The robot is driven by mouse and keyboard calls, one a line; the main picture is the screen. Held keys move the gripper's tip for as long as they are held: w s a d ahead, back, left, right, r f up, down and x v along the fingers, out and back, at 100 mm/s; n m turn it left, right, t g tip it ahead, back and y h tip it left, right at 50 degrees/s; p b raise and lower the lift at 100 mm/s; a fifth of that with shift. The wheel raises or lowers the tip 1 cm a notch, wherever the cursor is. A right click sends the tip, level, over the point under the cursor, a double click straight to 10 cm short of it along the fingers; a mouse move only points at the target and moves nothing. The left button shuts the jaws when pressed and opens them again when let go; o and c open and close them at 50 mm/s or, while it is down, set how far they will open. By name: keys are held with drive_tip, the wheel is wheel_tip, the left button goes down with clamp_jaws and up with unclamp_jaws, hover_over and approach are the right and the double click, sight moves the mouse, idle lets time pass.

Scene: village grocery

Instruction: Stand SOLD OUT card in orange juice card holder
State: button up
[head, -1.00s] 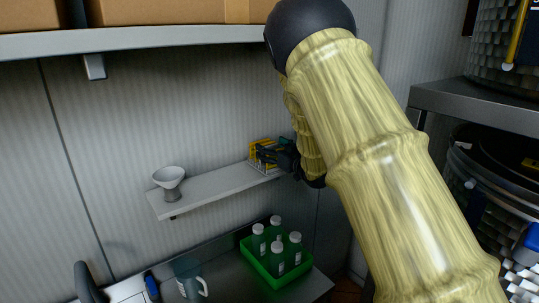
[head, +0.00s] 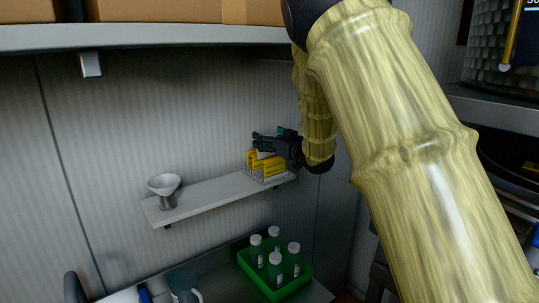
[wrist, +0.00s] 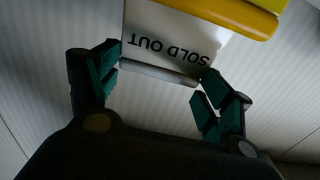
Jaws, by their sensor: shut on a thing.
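The white SOLD OUT card (wrist: 170,28) is between the two fingers of my gripper (wrist: 160,78) in the wrist view, its lettering upside down. A pale bar (wrist: 158,73) runs along its near edge. My gripper is shut on the card. In the head view my gripper (head: 264,143) is just above the yellow packs (head: 264,164) at the right end of the small wall shelf, fingers pointing left. The card is too small or hidden to make out there. I cannot make out an orange juice card holder in either view.
The wall shelf (head: 212,194) bears a grey funnel-shaped cup (head: 165,188) at its left end; its middle is clear. Below, a green crate (head: 297,283) holds several bottles. A wide shelf (head: 150,36) with cardboard boxes runs above. A yellow edge (wrist: 225,12) lies close beyond the card.

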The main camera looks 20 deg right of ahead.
drive_tip(key=shift+r+b, duration=0.4)
drive_tip(key=shift+r, duration=1.2)
wheel_tip(320, 180, up, 5)
drive_tip(key=p, duration=0.3)
hover_over(269, 156)
drive_tip(key=shift+d, duration=0.1)
